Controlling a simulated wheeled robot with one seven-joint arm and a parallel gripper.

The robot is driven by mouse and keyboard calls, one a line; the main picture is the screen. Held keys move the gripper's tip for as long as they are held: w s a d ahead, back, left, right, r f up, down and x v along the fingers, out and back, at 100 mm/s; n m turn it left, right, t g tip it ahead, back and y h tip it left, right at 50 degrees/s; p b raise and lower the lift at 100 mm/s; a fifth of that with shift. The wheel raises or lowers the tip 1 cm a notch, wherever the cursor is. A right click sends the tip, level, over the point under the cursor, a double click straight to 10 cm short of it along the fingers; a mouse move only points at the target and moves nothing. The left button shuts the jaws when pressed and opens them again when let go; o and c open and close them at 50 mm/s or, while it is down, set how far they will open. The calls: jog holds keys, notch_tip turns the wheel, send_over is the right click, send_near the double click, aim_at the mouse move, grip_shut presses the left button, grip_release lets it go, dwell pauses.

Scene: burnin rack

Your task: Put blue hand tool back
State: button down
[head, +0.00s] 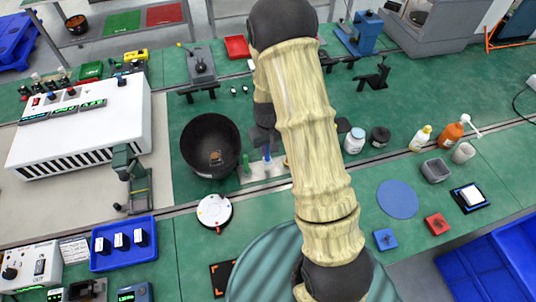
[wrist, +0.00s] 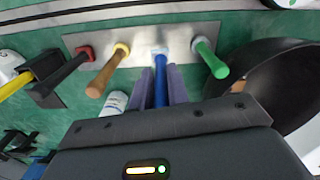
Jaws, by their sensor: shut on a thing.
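The blue hand tool (wrist: 160,82) is between the two fingers of my gripper (wrist: 161,88), which is shut on its handle. Its far end meets a pale collar on the light metal tool rack (wrist: 140,36); I cannot tell how deep it sits. In the head view the blue tool (head: 267,153) shows beside my arm, over the rack (head: 262,170), with my gripper (head: 264,143) partly hidden. A green-handled tool (wrist: 210,58) stands on one side of it in the rack. A wooden-handled tool (wrist: 108,70) and a red-collared black tool (wrist: 68,74) stand on the other side.
A large black bowl (head: 210,146) stands close beside the rack, left in the head view. A white jar (head: 354,141) and a dark round container (head: 380,137) stand to the right. A yellow-and-black tool (wrist: 30,80) lies near the rack.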

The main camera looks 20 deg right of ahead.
aim_at(268, 158)
jog(key=shift+f+p, duration=0.45)
jog(key=shift+f, duration=1.6)
jog(key=shift+f, duration=0.1)
jog(key=c, duration=1.3)
grip_release()
jog(key=shift+c, duration=0.2)
notch_tip(268, 158, up, 12)
jog(key=shift+r+b, duration=0.15)
jog(key=shift+b, duration=1.05)
